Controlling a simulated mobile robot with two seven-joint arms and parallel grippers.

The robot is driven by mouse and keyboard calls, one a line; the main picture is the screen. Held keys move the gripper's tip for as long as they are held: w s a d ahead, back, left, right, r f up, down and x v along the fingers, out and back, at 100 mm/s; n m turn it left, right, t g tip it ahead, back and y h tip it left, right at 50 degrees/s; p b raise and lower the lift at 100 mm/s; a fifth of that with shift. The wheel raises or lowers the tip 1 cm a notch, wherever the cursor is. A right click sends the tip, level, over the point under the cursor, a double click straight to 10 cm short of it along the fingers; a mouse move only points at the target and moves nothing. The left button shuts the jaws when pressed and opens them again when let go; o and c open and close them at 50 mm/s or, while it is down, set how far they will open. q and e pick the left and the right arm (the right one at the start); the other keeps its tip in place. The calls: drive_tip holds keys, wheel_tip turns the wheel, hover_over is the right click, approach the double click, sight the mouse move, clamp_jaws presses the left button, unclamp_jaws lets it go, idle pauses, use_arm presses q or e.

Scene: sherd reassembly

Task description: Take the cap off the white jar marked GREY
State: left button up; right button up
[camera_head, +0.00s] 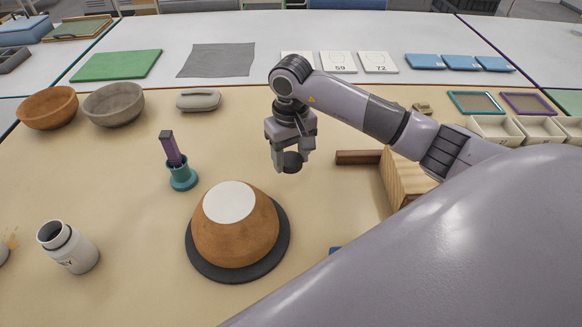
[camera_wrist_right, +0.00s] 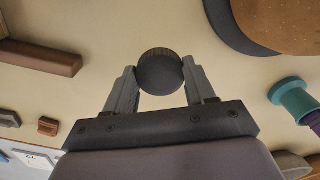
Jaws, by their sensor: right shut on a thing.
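The white jar (camera_head: 70,247) is at the lower left of the head view. Its dark mouth is uncovered, and the end of its lettering, "EY", shows on the side. My right gripper (camera_head: 291,158) is well to the right of the jar, beyond the upturned brown bowl, above the table. It is shut on a dark round cap (camera_head: 292,162). In the right wrist view the cap (camera_wrist_right: 160,72) sits between the two fingertips of the right gripper (camera_wrist_right: 159,78). My left gripper is not in view.
An upturned brown bowl (camera_head: 237,236) rests on a dark round mat (camera_head: 208,266). A teal stand (camera_head: 181,177) with a purple-handled tool is between jar and gripper. A wooden block (camera_head: 402,180) and brown bar (camera_head: 357,157) lie to the right. Bowls stand at back left.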

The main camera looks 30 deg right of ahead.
sight(291, 178)
drive_tip(key=shift+f, duration=2)
drive_tip(key=shift+f, duration=0.1)
drive_tip(key=shift+f+b, duration=0.15)
drive_tip(key=shift+b, duration=0.15)
drive_tip(key=o, duration=1.2)
drive_tip(key=shift+c, duration=0.2)
wheel_tip(291, 178, up, 11)
drive_tip(key=shift+r, duration=0.75)
